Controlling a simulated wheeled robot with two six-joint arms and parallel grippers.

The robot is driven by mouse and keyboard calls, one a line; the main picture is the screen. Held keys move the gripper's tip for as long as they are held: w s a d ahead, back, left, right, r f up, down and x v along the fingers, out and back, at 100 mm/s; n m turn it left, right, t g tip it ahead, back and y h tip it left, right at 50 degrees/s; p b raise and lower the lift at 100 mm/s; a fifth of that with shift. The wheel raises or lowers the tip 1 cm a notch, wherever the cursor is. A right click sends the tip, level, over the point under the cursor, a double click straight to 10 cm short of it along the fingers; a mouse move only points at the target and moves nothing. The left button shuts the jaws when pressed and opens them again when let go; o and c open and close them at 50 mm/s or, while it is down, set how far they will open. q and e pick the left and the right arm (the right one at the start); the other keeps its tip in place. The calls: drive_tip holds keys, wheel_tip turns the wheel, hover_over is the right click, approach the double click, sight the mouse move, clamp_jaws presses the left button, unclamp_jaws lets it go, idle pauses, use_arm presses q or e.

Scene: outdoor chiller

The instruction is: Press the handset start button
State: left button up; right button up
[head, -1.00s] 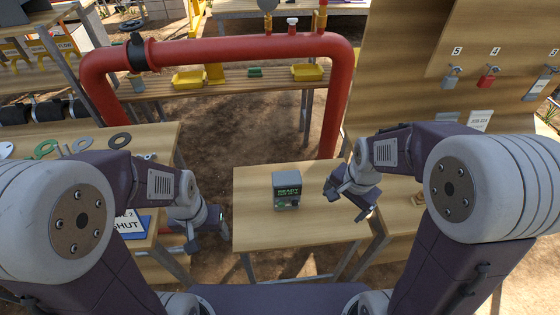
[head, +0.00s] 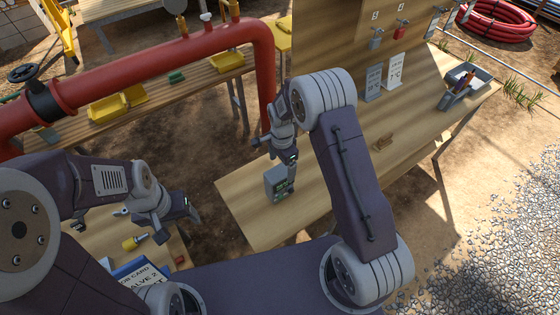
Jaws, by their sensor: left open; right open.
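The handset (head: 276,181), a small grey box with a dark front and green display, stands on the wooden table (head: 255,225) in the head view. It faces right, so its button is too small and angled to make out. My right gripper (head: 291,158) is just above and behind the box, pointing down, apparently open and empty. Whether it touches the box I cannot tell. My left gripper (head: 190,215) is at the lower left, apart from the handset, open and empty over the left bench.
A red pipe (head: 160,62) arches behind the table. A wooden board with padlocks (head: 375,42) and tags stands at the back right. A grey tray (head: 468,88) sits on the right bench. A blue-edged card (head: 140,276) lies at the lower left.

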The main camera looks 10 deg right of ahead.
sight(278, 173)
drive_tip(key=f, duration=0.2)
drive_tip(key=a+f+p, duration=0.1)
drive_tip(key=f, duration=0.1)
drive_tip(key=f+p, duration=0.1)
drive_tip(key=f, duration=0.1)
drive_tip(key=shift+w+a, duration=0.25)
drive_tip(key=shift+s+d+f, duration=0.1)
drive_tip(key=shift+d+f, duration=0.05)
drive_tip(key=shift+f, duration=0.4)
drive_tip(key=shift+d+f, duration=0.1)
drive_tip(key=shift+f, duration=0.45)
drive_tip(key=shift+d+f, duration=0.15)
drive_tip(key=shift+f, duration=0.2)
drive_tip(key=shift+a, duration=0.2)
drive_tip(key=c, duration=1.5)
drive_tip(key=o, duration=0.7)
drive_tip(key=shift+d, duration=0.1)
clamp_jaws()
use_arm(q)
drive_tip(key=shift+w+a+r, duration=0.1)
drive_tip(key=shift+a+r, duration=0.2)
drive_tip(key=shift+r, duration=0.2)
drive_tip(key=shift+w+a+r, duration=0.1)
drive_tip(key=shift+a+r, duration=0.15)
drive_tip(key=shift+r, duration=0.25)
